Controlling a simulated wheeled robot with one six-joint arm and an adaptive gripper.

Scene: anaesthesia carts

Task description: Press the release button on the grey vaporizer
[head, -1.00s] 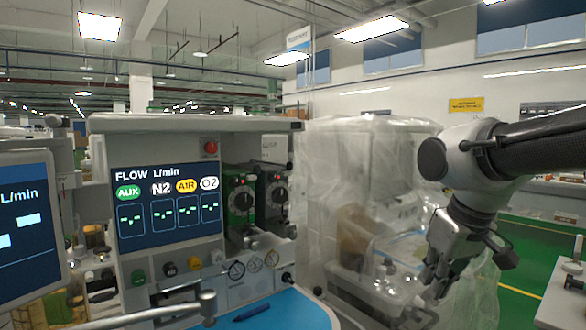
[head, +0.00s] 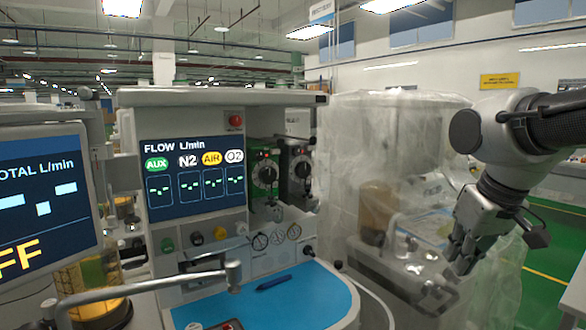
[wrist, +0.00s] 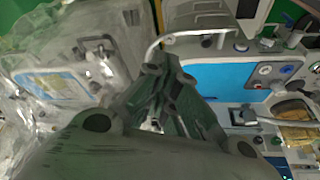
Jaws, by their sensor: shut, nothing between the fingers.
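The grey vaporizer (head: 299,172) is a dark grey unit with a round dial, on the right of a pair in the bay of the anaesthesia machine in the head view. A green vaporizer (head: 264,175) stands directly to its left. I cannot make out the release button at this size. My gripper (head: 463,262) is shut and empty, pointing down, well to the right of the vaporizers and in front of a plastic-draped unit. In the wrist view my gripper (wrist: 165,65) shows its fingers together; I cannot pick out the vaporizers there.
The machine's flow screen (head: 190,175) is left of the vaporizers. A blue work surface (head: 315,292) with a pen (head: 274,283) juts out below. A metal arm (head: 160,285) crosses the front left. The draped unit (head: 345,130) stands on the right.

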